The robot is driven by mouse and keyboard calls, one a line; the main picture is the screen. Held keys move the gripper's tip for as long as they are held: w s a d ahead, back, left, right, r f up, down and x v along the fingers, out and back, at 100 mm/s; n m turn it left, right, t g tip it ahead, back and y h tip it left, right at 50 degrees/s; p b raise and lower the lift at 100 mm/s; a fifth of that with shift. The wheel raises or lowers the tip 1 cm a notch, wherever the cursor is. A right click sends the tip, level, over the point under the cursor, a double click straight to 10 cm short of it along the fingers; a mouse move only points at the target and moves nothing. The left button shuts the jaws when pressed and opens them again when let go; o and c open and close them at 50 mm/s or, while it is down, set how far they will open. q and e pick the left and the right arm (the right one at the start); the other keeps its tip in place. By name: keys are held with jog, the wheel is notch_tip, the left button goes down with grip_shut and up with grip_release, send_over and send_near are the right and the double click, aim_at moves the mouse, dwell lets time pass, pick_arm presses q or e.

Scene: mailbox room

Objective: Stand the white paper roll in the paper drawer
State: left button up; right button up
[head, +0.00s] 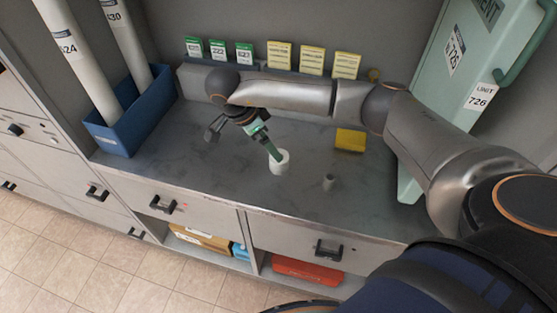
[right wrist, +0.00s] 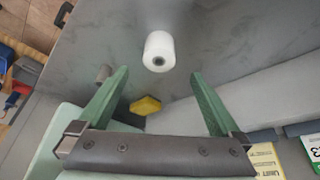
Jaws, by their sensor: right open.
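The white paper roll (head: 280,166) stands upright on the grey counter, and its end with a dark core hole faces me in the right wrist view (right wrist: 159,52). My right gripper (head: 264,143), with green fingers, is open just behind and above the roll. In the right wrist view (right wrist: 160,78) the roll lies beyond the fingertips, between their lines, and is not gripped. Two drawer fronts with black handles, a left one (head: 130,195) and a right one (head: 290,241), are shut below the counter. I cannot tell which is the paper drawer. My left gripper is not in view.
A small grey cylinder (head: 329,182) and a yellow block (head: 350,141) are on the counter near the roll. A blue bin (head: 135,130) with long tubes stands left. Green and yellow cards line the back. A pale green case (head: 460,80) leans at right.

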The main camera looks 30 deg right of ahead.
jog(key=shift+p+x, duration=0.55)
jog(key=shift+x, duration=2.95)
grip_shut()
